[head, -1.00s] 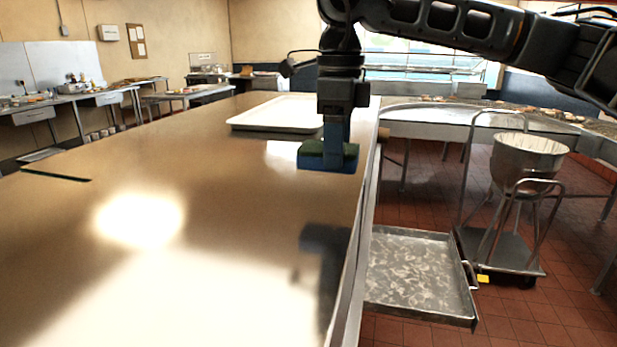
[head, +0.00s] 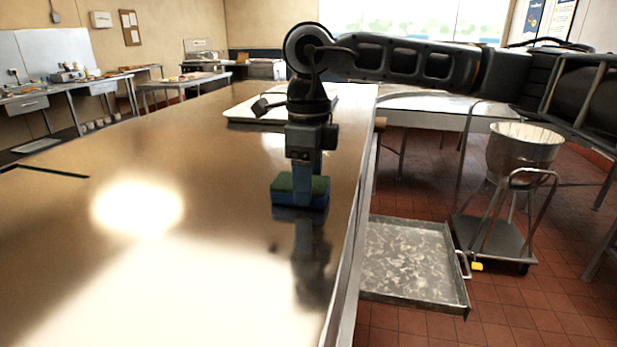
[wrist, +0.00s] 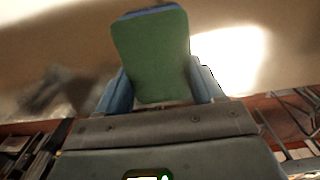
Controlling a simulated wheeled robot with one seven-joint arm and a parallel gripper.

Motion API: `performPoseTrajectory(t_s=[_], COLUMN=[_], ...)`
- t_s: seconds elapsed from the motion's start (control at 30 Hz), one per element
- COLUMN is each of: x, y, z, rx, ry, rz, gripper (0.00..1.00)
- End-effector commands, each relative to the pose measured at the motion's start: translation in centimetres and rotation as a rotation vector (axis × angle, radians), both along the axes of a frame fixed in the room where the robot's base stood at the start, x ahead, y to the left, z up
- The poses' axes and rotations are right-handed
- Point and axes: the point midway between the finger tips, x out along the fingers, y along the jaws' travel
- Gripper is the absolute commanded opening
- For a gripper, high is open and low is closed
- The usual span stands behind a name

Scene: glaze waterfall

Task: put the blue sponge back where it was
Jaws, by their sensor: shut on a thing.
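The blue sponge (head: 284,190) has a green top face and blue sides. In the head view it is low over the shiny counter (head: 215,235), near its right edge; I cannot tell if it touches the counter. My gripper (head: 310,188) points down and is shut on the sponge. In the wrist view the sponge's green face (wrist: 152,55) fills the space between my gripper's two blue fingers (wrist: 160,90). The fingers hide part of the sponge.
A white tray (head: 245,112) lies behind my gripper on the counter. An open metal drawer (head: 415,262) sticks out below the counter's right edge. A metal bowl (head: 525,150) stands on a wheeled cart on the right. The near and left counter is mostly clear.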

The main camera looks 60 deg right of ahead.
Motion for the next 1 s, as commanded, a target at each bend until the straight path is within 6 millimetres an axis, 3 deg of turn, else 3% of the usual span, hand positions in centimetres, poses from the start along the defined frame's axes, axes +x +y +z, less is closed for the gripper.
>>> performPoseTrajectory(t_s=[0.13,0.17,0.4,0.83,1.0], x=[0.0,0.0,0.0,0.0,0.1], y=[0.0,0.0,0.0,-0.1,-0.1], z=[-0.4,-0.4,-0.3,0.6,3.7], rx=[0.0,0.0,0.0,-0.002,-0.004], ry=[0.0,0.0,0.0,-0.002,-0.003], rz=[0.0,0.0,0.0,0.0,-0.001], gripper=[0.39,0.68,0.91,0.93,0.93])
